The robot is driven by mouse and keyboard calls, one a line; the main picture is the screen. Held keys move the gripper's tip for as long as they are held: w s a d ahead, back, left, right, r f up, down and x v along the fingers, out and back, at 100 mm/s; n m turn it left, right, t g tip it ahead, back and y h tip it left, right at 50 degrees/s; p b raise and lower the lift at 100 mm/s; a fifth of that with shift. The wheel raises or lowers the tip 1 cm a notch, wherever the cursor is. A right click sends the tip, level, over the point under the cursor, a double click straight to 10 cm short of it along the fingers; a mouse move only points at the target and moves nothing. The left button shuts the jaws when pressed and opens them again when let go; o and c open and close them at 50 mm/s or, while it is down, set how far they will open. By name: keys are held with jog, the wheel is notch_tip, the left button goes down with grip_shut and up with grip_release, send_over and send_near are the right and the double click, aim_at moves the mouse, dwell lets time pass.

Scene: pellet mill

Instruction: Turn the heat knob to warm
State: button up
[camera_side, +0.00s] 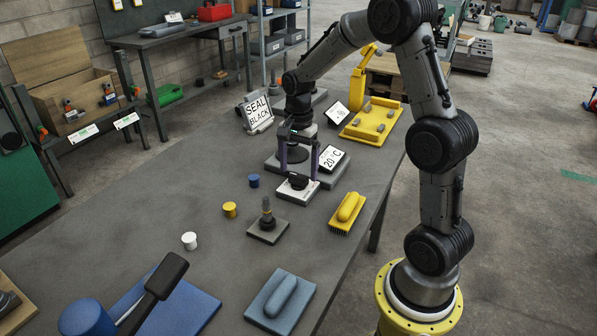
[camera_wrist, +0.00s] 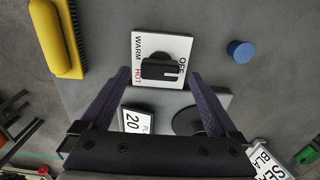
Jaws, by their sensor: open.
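The heat knob (camera_side: 298,182) is a black bar-shaped knob on a white plate (camera_side: 291,193). In the wrist view the knob (camera_wrist: 160,70) lies near the plate's middle, with WARM and HOT printed on the left and OFF on the right. A pale mark shows near the knob's right end, on the OFF side. My gripper (camera_side: 299,174) is open, pointing down over the knob. In the wrist view the fingertips (camera_wrist: 158,74) stand wide on either side of the knob, apart from it. I cannot tell exactly how high they are above the plate.
A 20 °C display (camera_side: 331,158) stands just behind the knob. A yellow brush (camera_side: 347,213) is to the right, a blue cap (camera_side: 253,181) to the left. A stamp-like tool (camera_side: 266,222) stands in front. A SEAL BLACK sign (camera_side: 258,112) is behind.

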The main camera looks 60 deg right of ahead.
jog(key=shift+f, duration=0.85)
jog(key=shift+c, duration=0.2)
jog(key=c, duration=1.3)
jog(key=shift+c, duration=0.2)
